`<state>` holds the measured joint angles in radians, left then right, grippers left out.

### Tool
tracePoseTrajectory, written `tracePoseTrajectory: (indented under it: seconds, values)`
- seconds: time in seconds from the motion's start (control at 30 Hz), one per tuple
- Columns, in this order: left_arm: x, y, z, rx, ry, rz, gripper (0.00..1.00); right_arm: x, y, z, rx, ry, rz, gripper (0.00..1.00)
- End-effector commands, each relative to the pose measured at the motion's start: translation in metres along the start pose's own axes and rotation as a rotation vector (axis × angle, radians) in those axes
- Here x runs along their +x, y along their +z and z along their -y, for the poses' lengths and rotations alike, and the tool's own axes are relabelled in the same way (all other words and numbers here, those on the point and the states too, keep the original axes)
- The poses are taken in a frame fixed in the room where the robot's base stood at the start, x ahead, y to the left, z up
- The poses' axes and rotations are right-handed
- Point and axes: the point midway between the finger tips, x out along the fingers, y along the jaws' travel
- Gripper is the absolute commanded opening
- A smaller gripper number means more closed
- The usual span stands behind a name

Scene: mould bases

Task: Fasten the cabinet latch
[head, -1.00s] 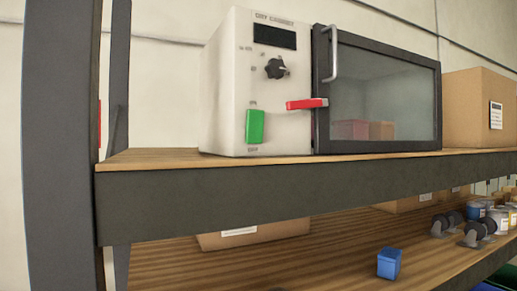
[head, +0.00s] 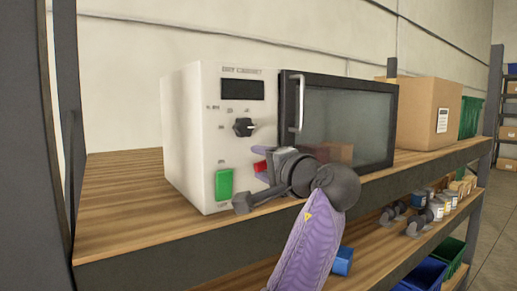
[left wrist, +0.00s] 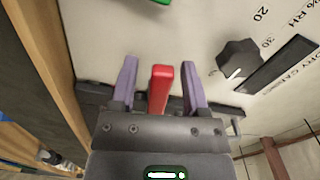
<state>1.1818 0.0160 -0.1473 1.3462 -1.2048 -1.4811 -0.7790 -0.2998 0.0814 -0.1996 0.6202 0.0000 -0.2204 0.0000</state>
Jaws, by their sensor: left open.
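The white dry cabinet (head: 190,150) stands on the wooden shelf, its dark-framed glass door (head: 350,115) looking closed. The red latch (head: 260,167) is at the border of control panel and door, mostly hidden by my left gripper in the head view. In the left wrist view the red latch (left wrist: 160,88) stands between the two purple fingers, with a visible gap on each side. My left gripper (left wrist: 159,70) is open around it; it also shows in the head view (head: 261,163) in front of the panel. My right gripper is not in view.
The panel carries a black knob (head: 243,127), a dark display and a green switch (head: 224,184). A vertical door handle (head: 297,103) is above the gripper. A cardboard box (head: 415,112) stands right of the cabinet. The lower shelf holds a blue box (head: 343,262) and several small items.

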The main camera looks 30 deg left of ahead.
Motion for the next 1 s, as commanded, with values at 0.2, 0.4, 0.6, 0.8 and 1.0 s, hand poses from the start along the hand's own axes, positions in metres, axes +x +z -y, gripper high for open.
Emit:
tracePoseTrajectory:
  seconds: [0.2,0.4,0.6,0.8,1.0]
  values:
    - [0.009,0.0,-0.001,0.0,0.0,-0.001,0.59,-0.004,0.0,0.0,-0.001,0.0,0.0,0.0]
    - [0.009,0.0,-0.001,0.0,0.0,-0.001,0.42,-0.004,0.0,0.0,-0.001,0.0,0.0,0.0]
    - [0.009,0.0,-0.001,0.0,0.0,-0.001,0.0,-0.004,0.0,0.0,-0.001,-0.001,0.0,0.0]
    - [0.008,0.0,-0.001,0.003,0.001,-0.001,0.0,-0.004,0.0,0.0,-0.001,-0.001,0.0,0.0]
    - [0.008,-0.001,0.009,0.17,0.001,-0.002,0.0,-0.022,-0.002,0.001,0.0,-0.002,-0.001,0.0]
